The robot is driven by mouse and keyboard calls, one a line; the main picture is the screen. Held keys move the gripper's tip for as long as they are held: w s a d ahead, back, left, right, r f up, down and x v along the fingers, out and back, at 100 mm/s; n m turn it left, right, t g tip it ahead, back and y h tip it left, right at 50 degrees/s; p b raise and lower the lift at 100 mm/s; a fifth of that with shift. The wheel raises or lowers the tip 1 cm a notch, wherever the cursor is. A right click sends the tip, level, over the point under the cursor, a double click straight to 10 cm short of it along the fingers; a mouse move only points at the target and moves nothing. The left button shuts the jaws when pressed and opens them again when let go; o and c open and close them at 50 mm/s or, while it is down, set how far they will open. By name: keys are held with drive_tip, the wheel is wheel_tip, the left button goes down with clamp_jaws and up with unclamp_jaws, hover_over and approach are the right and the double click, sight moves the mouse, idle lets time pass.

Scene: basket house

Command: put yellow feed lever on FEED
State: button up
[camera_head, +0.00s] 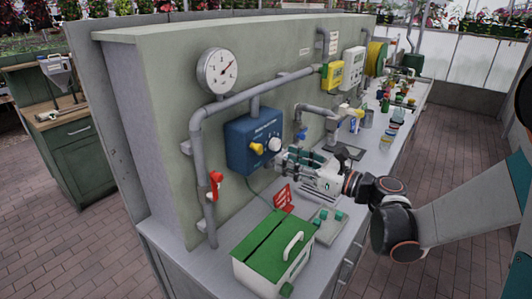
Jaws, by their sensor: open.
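A blue control box (251,139) is fixed to the panel above the bench. A small yellow lever (257,149) sticks out of its front face, and a round white dial (275,144) sits to its right. White lettering shows on the box but is too small to read, so I cannot make out a FEED mark or the lever's setting. My gripper (281,156) reaches in from the right, its fingers open and close to the dial, to the right of the yellow lever. The fingers appear empty; whether they touch the box is unclear.
Grey pipes run around the box, with a red valve handle (215,184) at left and a gauge (218,71) above. A green-lidded box (266,246) and a red sign (283,197) stand below. Bottles and small items crowd the bench farther back.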

sight(261, 149)
drive_tip(key=b+x, duration=0.1)
drive_tip(key=x, duration=0.7)
drive_tip(key=shift+w+a, duration=0.15)
drive_tip(key=shift+a, duration=0.05)
clamp_jaws()
